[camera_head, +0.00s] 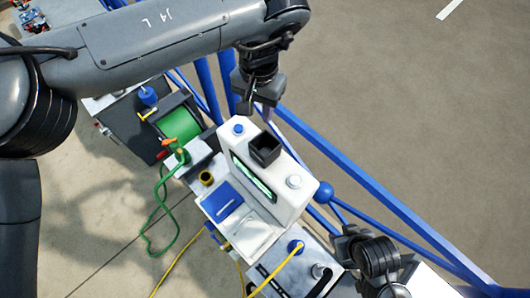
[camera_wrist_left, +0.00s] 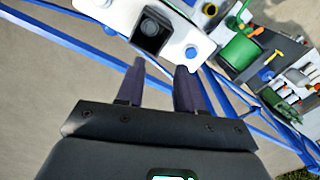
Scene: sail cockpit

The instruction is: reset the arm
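My left gripper (camera_head: 267,112) hangs from the arm crossing the top of the head view, just behind the white box-shaped unit (camera_head: 290,193). In the left wrist view, the two dark fingers of my left gripper (camera_wrist_left: 160,66) stand apart with nothing between them. The white unit (camera_wrist_left: 182,42) lies just beyond the fingertips; I cannot tell whether they touch it. My right gripper (camera_head: 357,242) shows in part at the lower right of the head view, beside the workstation. Its fingers are not clear enough to judge.
A black square cup (camera_head: 265,149) sits on the white unit. Blue rails (camera_head: 365,188) run behind the workstation. A green reel (camera_head: 180,121) stands at left, with a green hose (camera_head: 152,215) and yellow cable (camera_head: 181,257) below. Open floor (camera_head: 430,110) lies at upper right.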

